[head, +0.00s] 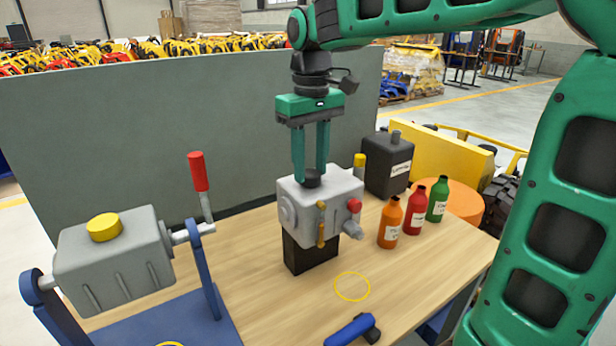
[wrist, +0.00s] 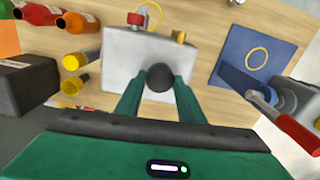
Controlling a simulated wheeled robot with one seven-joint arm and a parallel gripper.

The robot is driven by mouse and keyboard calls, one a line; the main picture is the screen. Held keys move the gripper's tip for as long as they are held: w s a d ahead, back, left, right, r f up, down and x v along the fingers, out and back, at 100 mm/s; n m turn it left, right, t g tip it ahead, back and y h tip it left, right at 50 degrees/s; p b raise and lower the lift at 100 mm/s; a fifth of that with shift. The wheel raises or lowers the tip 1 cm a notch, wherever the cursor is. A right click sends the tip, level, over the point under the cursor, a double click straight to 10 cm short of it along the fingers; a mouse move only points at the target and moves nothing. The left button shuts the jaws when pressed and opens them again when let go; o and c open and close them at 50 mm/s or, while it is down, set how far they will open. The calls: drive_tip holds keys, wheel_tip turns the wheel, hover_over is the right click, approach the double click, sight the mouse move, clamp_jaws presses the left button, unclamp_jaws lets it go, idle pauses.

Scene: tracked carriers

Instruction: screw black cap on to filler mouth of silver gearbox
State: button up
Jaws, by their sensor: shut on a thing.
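The silver gearbox (head: 340,208) stands on a black block on the wooden table; its top also shows in the wrist view (wrist: 122,60). The black cap (head: 313,178) is at the top of this gearbox, and in the wrist view (wrist: 160,77) it sits between the fingertips. My gripper (head: 312,172) points straight down and is shut on the cap. The filler mouth is hidden under the cap, so I cannot tell whether the cap is seated or just above it. The gearbox carries a red knob (head: 354,206) and brass fittings.
A second grey gearbox (head: 115,262) with a yellow cap (head: 104,227) and a red-handled lever (head: 198,172) is at left on a blue stand. Orange (head: 389,222), red (head: 413,211) and green (head: 437,200) bottles and a black canister (head: 386,165) stand at right. A blue tool (head: 351,330) lies in front.

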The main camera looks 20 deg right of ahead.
drive_tip(key=shift+s+m, duration=0.1)
drive_tip(key=shift+m, duration=1.2)
drive_tip(key=m, duration=0.3)
drive_tip(key=shift+m, duration=0.4)
drive_tip(key=m, duration=0.5)
drive_tip(key=shift+m, duration=0.4)
drive_tip(key=o, duration=1)
drive_tip(key=shift+c, duration=0.2)
